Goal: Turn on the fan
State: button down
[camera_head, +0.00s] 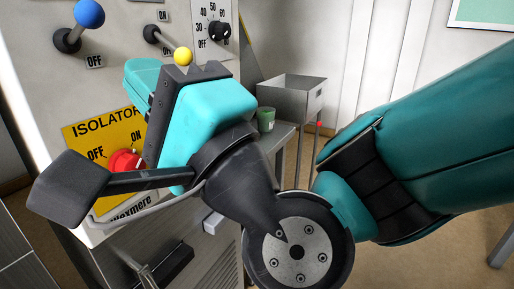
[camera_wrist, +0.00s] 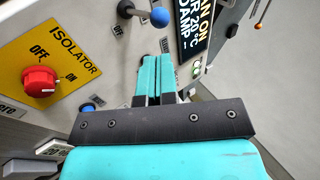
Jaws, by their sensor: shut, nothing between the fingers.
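The control panel (camera_head: 115,30) fills the left of the head view. A blue-ball lever (camera_head: 89,13) stands at its upper left above an OFF label; its ball is raised. A yellow-ball lever (camera_head: 183,56) sits to its right between ON and OFF labels. A blue-ball lever (camera_wrist: 158,17) shows in the wrist view ahead of the fingertips, apart from them, beside a black sign (camera_wrist: 193,28) with part of "FAN ON" readable. My gripper (camera_wrist: 152,62) is shut and empty in front of the panel. In the head view my gripper (camera_head: 138,72) covers part of the panel.
A red isolator knob (camera_wrist: 40,81) on a yellow plate (camera_wrist: 62,45) is left of my gripper. A black dial (camera_head: 219,30) is at the panel's upper right. A metal bin (camera_head: 292,97) and green cup (camera_head: 266,119) stand behind. Another blue knob (camera_wrist: 88,107) is close to my gripper's left.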

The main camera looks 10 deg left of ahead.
jog(key=shift+b+v, duration=1.85)
jog(key=shift+v, duration=1)
jog(key=shift+r, duration=0.1)
